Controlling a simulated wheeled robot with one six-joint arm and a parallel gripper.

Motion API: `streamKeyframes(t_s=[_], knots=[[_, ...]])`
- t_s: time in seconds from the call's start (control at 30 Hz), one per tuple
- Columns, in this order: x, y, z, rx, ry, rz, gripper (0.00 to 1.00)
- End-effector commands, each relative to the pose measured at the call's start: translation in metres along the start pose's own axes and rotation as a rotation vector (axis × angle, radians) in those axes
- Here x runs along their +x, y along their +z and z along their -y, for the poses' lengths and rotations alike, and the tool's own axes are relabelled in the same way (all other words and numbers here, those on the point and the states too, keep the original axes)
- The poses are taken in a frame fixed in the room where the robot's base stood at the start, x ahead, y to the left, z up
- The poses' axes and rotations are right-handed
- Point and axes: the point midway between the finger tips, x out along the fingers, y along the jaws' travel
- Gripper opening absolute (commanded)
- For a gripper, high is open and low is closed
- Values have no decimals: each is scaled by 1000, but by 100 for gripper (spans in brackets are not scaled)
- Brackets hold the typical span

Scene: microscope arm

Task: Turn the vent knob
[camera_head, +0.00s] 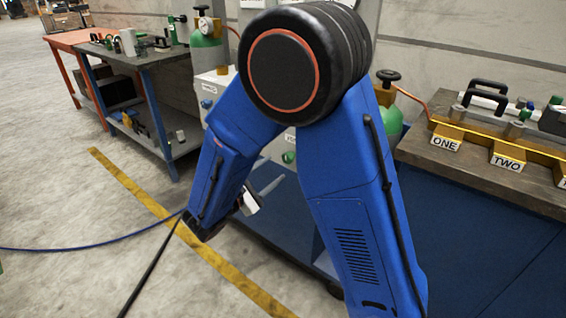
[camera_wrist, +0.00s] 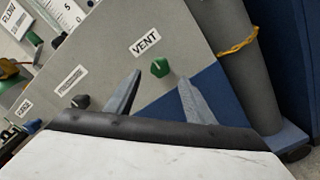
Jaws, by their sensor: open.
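The vent knob (camera_wrist: 160,68) is a small green knob on a grey panel, under a white label reading VENT (camera_wrist: 145,41), in the wrist view. My gripper (camera_wrist: 160,84) is open, and its two grey fingers appear on either side of the knob in the picture, their tips at about its height or a little below. The wrist view does not show clearly how far the fingertips are from the panel. In the head view a green knob (camera_head: 289,157) shows low on the grey panel between my arm links, and my gripper (camera_head: 262,192) is partly hidden behind my arm.
A black knob (camera_wrist: 81,101) and further labels sit left of the vent knob. A grey cylinder (camera_wrist: 232,62) with a yellow chain stands at the right. In the head view, a bench with brass blocks (camera_head: 470,140) is at right and a workbench (camera_head: 140,55) at left.

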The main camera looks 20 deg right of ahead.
Motion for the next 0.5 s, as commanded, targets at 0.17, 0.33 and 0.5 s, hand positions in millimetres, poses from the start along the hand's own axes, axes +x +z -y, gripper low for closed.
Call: streamKeyframes(t_s=[0.17, 0.33, 0.5], knots=[[27, 1, 0, 0, -2, 2, 49], [48, 1, 0, 0, -2, 2, 49], [60, 0, 0, 0, -1, 0, 49]])
